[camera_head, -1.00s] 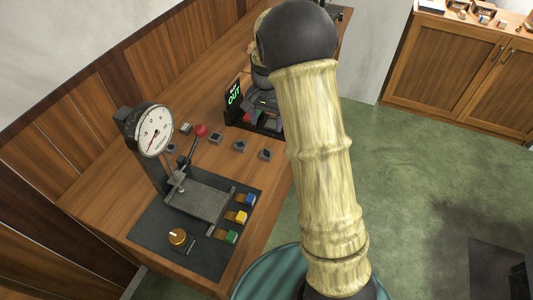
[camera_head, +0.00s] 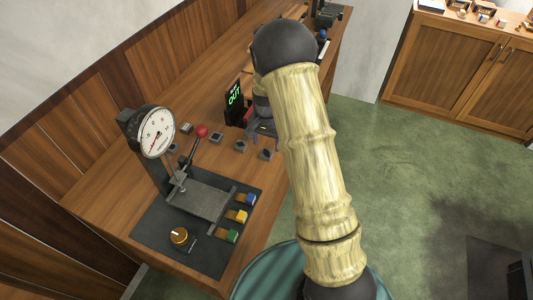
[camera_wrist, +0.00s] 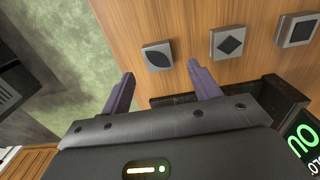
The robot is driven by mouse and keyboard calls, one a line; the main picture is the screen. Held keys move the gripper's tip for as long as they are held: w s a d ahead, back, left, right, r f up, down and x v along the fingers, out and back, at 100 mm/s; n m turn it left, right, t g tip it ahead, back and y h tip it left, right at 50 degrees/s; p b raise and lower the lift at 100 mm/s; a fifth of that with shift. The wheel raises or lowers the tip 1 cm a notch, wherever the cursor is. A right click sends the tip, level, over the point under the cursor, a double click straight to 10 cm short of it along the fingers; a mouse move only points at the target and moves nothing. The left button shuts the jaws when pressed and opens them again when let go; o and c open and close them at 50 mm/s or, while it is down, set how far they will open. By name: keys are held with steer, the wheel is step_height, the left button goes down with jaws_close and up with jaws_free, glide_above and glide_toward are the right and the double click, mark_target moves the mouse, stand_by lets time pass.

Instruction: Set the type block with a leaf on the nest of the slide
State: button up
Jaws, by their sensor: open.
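The type block with a leaf (camera_wrist: 157,57) lies on the wooden bench near its edge in the wrist view. It also shows in the head view as the small grey block (camera_head: 265,155) closest to the edge. My gripper (camera_wrist: 162,70) is open and empty. Its two purple fingers point toward the leaf block, which appears just beyond and between the tips. In the head view my gripper (camera_head: 262,131) is small and partly hidden by my arm. I cannot clearly make out the nest of the slide; a flat grey plate (camera_head: 203,198) lies below the dial gauge.
Blocks with a diamond (camera_wrist: 230,43) and a square (camera_wrist: 299,29) lie in line with the leaf block. A dark tray (camera_wrist: 287,92) with a green-lettered sign (camera_head: 234,95) is close to my gripper. A dial gauge (camera_head: 157,131) and a red knob (camera_head: 201,130) stand left.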

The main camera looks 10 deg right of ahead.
mark_target(267, 153)
step_height(267, 153, down, 4)
steer(key=shift+s+f+p, duration=0.15)
steer(key=shift+f+p, duration=0.05)
steer(key=shift+p, duration=0.3)
steer(key=c, duration=1.3)
steer(key=shift+r, duration=0.1)
step_height(267, 153, up, 10)
steer(key=shift+f+b, duration=0.1)
steer(key=shift+b, duration=0.75)
